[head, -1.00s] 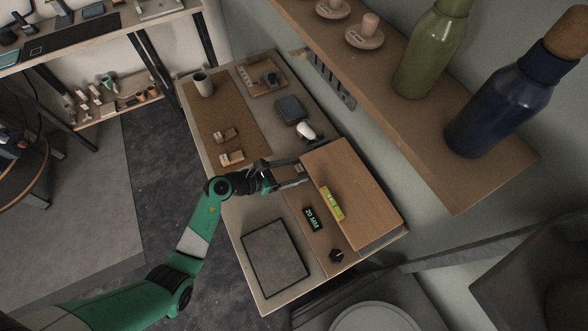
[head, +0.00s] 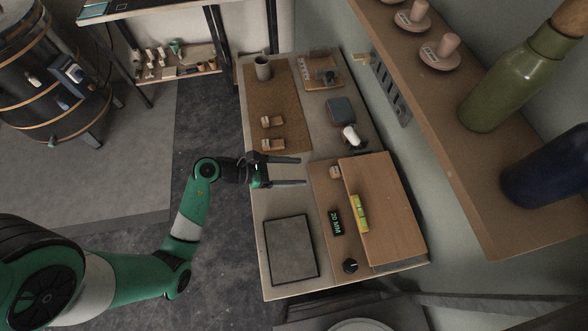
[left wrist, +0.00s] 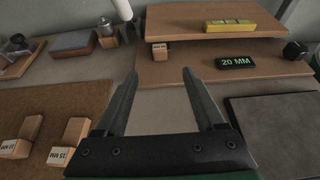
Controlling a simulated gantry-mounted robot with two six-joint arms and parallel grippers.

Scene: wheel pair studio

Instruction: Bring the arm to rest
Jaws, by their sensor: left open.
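My left gripper (head: 303,171) is open and empty above the table, just left of the wooden stand (head: 400,230). Its two fingers also show apart in the left wrist view (left wrist: 160,75), with bare tabletop between them. A small labelled wooden block (head: 335,172) sits on the stand's lower board, apart from the fingertips; it also shows in the left wrist view (left wrist: 160,51). My right gripper is not in view.
A "20 MM" display (head: 335,222), a yellow-green level (head: 360,213) and a black knob (head: 350,266) are on the stand. Two wooden blocks (head: 272,121) (head: 272,145) and a cup (head: 262,67) are on the cork mat (head: 262,95). A dark square pad (head: 290,250) lies in front.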

